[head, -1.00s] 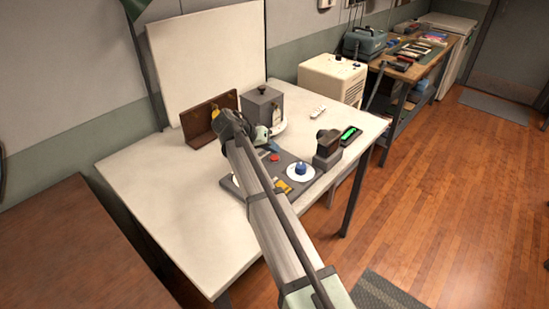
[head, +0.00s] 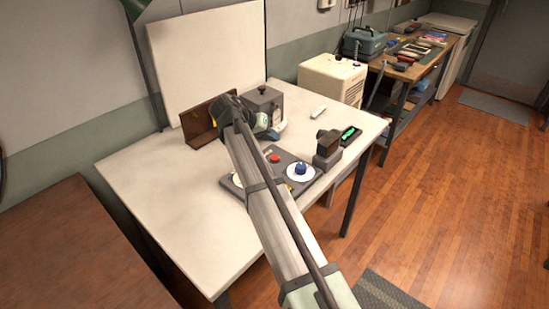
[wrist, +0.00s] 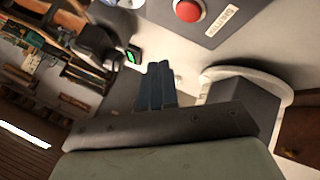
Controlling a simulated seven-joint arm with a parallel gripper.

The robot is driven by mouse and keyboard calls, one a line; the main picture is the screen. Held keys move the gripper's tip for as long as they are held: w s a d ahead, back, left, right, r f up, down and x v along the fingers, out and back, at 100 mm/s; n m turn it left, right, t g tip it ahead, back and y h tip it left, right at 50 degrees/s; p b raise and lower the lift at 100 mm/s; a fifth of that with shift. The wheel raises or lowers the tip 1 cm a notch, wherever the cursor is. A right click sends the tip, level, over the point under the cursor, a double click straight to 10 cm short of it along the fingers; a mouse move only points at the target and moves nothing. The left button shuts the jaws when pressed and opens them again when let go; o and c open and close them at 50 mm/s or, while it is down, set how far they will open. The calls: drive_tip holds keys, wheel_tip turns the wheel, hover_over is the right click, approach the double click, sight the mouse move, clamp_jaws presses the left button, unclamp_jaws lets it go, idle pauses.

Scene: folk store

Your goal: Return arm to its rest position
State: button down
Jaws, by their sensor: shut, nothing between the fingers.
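My arm reaches from the bottom of the head view over the white table (head: 165,205). My gripper shows in the wrist view (wrist: 158,72), its dark fingers together with nothing between them. In the head view the fingers are mostly hidden behind my arm. The gripper is above the table, near the grey box (head: 263,100) on its round white base and the panel with a red button (head: 274,158). The red button also shows in the wrist view (wrist: 188,9), beyond the fingertips.
A brown angled holder (head: 200,125) stands behind my arm. A blue knob (head: 301,168), a dark device (head: 327,148) and a green-lit display (head: 350,134) are to the right. A cream machine (head: 333,78) stands behind the table. The table's left part is clear.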

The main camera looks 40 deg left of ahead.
idle(0.5)
